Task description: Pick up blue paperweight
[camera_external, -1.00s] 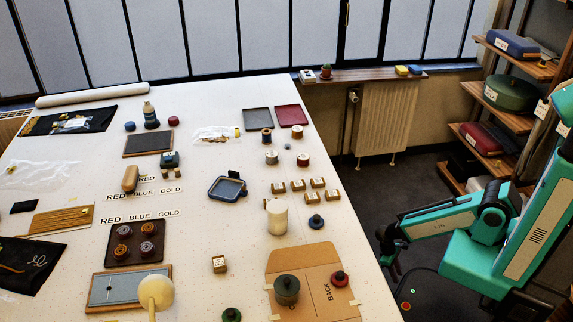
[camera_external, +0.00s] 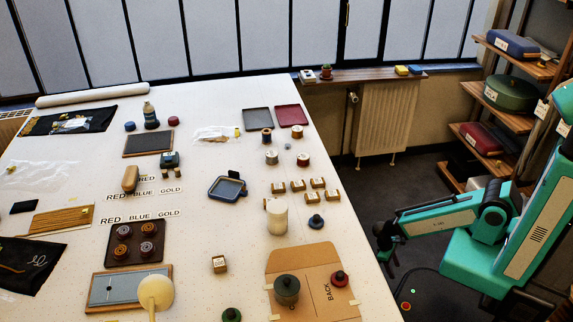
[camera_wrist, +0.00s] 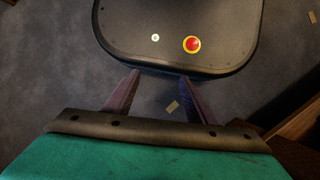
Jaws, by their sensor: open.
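A small dark blue knobbed piece (camera_external: 316,222), which looks like the blue paperweight, stands on the white table right of a pale cylinder. Similar knobbed pieces are red (camera_external: 339,279) and green (camera_external: 231,314). My gripper (camera_external: 388,262) is off the table's right edge, to the right of and lower in the picture than the blue piece, and apart from it. In the wrist view, my gripper (camera_wrist: 158,82) has its two fingers spread with nothing between them. The wrist view shows floor and my own base, and no paperweight.
The white table (camera_external: 215,285) has its right edge between my arm and the blue piece. The pale cylinder (camera_external: 277,217) is close on its left. Several small tagged boxes (camera_external: 298,186) are behind it. A brown board (camera_external: 312,262) with a dark pot (camera_external: 286,290) lies in front.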

